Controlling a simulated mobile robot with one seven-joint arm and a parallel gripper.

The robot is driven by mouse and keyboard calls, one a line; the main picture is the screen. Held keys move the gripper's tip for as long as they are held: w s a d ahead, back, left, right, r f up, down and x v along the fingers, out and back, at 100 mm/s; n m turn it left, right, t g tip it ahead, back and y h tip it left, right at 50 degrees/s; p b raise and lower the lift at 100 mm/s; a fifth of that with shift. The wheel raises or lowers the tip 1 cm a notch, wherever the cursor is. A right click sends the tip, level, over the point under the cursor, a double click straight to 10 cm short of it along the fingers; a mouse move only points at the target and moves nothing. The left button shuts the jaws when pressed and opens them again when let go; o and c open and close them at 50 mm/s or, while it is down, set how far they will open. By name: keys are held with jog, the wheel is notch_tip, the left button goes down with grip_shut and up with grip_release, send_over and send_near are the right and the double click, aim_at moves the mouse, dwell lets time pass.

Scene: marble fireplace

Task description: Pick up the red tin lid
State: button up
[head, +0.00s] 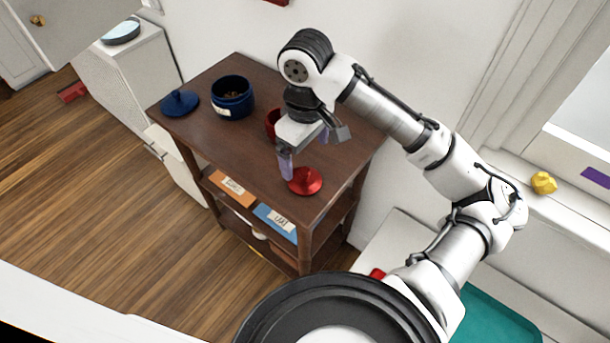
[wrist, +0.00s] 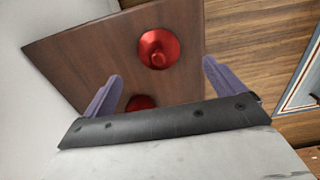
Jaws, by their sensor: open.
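The red tin lid (head: 305,181) is a round, shiny disc with a knob, lying on the brown wooden shelf top near its front right corner. In the wrist view the lid (wrist: 159,48) shows whole, ahead of the fingertips and between their lines. My gripper (head: 305,158) points down above the shelf top, open and empty, its purple fingers apart. One finger appears just left of the lid in the head view; the height gap is hard to judge. The red tin (head: 271,122) is mostly hidden behind my gripper. In the wrist view, a second red thing (wrist: 140,102) is partly covered by the gripper body.
A blue tin (head: 231,104) stands open on the shelf top, with a blue lid (head: 180,103) to its left. Labelled orange (head: 232,187) and blue (head: 276,220) items sit below the top. A wall stands behind.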

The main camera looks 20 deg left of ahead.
aim_at(305, 170)
jog(key=f, duration=0.5)
jog(key=f+p, duration=0.1)
jog(key=f, duration=0.2)
jog(key=shift+w+a+f, duration=0.2)
jog(key=shift+w+f, duration=0.1)
jog(key=shift+c, duration=0.4)
jog(key=c, duration=1)
